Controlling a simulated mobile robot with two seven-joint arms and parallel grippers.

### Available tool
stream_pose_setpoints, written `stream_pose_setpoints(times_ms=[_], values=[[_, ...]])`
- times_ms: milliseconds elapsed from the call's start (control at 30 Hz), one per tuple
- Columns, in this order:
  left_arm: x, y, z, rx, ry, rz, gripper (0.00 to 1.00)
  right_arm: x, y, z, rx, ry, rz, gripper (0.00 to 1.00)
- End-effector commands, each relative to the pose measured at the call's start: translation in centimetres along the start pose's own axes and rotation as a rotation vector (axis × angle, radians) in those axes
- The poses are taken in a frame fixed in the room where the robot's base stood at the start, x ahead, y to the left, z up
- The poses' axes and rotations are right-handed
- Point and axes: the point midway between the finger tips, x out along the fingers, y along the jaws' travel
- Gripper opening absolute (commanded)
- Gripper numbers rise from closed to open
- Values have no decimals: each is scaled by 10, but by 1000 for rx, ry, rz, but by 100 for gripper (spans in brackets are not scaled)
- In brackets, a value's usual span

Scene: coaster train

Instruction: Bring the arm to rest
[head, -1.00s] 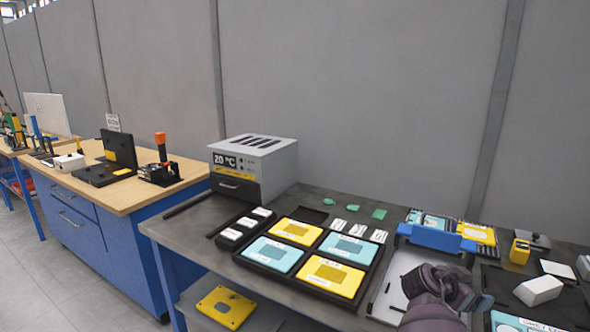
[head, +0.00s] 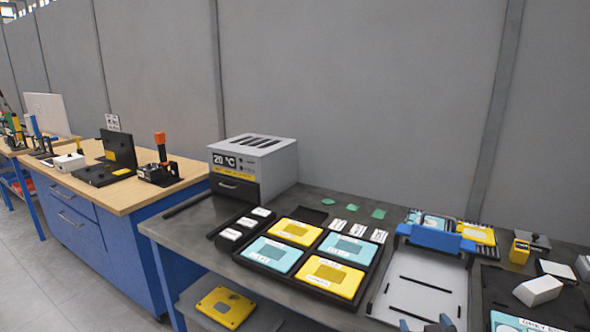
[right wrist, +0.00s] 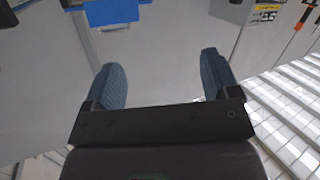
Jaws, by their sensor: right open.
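My right gripper (head: 427,325) shows only as its fingertips at the bottom edge of the head view, in front of the light board with the blue clamp. In the right wrist view its two blue-grey fingers (right wrist: 160,85) stand wide apart with nothing between them. The rest of the right arm is out of the head view. My left gripper is not in view.
The dark bench holds a black tray (head: 262,271) of yellow and cyan cards, a grey 20 °C box (head: 278,165), a blue clamp (head: 436,238) on a light board (head: 420,275), and a white block (head: 538,290). A wooden bench (head: 125,193) stands at left.

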Motion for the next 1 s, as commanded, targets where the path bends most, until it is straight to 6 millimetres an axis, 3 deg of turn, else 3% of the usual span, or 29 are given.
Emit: stream_pose_setpoints(times_ms=[300, 533, 700, 1000], values=[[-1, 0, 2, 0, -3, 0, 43, -110, -23, 99, 76, -129, -123, 82], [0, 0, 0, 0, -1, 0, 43, -180, -23, 167, 69, -290, -137, 82], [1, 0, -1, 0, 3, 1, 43, -204, -19, 188, 68, -344, -129, 82], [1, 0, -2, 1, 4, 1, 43, -206, -18, 190, 68, -350, -127, 82]])
